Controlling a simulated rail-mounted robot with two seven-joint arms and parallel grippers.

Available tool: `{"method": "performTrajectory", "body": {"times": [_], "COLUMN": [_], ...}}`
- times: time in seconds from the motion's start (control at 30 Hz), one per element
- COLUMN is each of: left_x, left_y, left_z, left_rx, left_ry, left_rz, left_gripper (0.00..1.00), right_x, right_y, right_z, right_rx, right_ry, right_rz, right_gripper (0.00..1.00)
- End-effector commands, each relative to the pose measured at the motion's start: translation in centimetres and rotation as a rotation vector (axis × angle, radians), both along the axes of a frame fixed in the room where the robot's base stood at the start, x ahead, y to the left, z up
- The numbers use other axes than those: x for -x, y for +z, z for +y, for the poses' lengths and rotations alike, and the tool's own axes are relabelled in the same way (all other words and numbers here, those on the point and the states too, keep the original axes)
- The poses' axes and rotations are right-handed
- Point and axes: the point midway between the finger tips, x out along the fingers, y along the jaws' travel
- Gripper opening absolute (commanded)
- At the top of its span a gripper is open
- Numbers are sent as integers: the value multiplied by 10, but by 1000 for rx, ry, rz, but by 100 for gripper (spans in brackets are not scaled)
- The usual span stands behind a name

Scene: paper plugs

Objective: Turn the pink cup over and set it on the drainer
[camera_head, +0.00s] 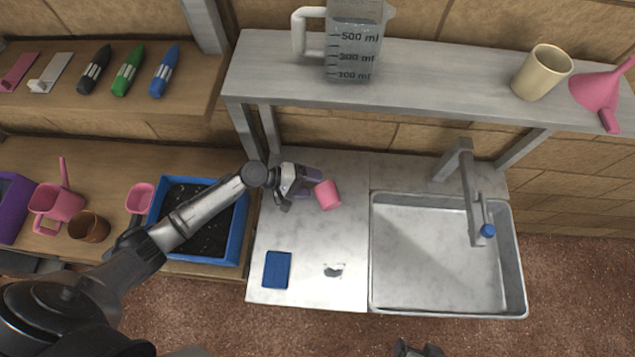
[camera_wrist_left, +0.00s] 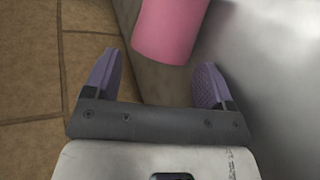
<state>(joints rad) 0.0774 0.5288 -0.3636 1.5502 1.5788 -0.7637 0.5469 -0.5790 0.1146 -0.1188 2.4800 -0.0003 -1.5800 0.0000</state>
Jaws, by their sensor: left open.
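The pink cup (camera_head: 328,195) is at the back of the pale marbled counter (camera_head: 310,240), left of the sink. It shows as a plain pink cylinder in the left wrist view (camera_wrist_left: 170,28), ahead of the fingers; I cannot tell which end is its opening. My left gripper (camera_head: 308,181) is just left of the cup, its purple fingers spread and empty in the wrist view (camera_wrist_left: 158,75). The cup is beyond the fingertips, not between them. My right gripper (camera_head: 418,349) shows only in part at the bottom edge. I cannot make out a separate drainer rack.
The sink (camera_head: 440,255) with a faucet (camera_head: 468,190) is on the right. A blue pad (camera_head: 277,269) and a small grey thing (camera_head: 333,270) lie on the counter's front. A shelf (camera_head: 440,85) with a jug (camera_head: 352,45) overhangs the back. A blue tray (camera_head: 237,240) stands left.

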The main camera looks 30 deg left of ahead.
Motion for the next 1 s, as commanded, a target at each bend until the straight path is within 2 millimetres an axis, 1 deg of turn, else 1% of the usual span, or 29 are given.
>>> {"method": "performTrajectory", "body": {"times": [0.03,0.1,0.3,0.5,0.7,1.0], "left_x": [10,16,32,44,50,51], "left_y": [-4,4,26,42,49,52], "left_z": [16,27,55,76,86,88], "left_rx": [-18,-17,-6,-2,3,5], "left_ry": [3,1,1,0,0,-1], "left_rz": [15,14,6,1,-2,-4], "left_gripper": [91,91,91,91,91,91], "right_x": [0,0,2,0,1,1], "right_y": [-1,-1,-2,-2,-3,-3], "right_z": [-1,-3,-1,-4,1,1], "right_rx": [5,9,7,12,0,-1], "right_ry": [2,4,8,5,4,1], "right_rz": [-2,-1,5,-1,3,2], "right_gripper": [88,88,88,88,88,88]}}
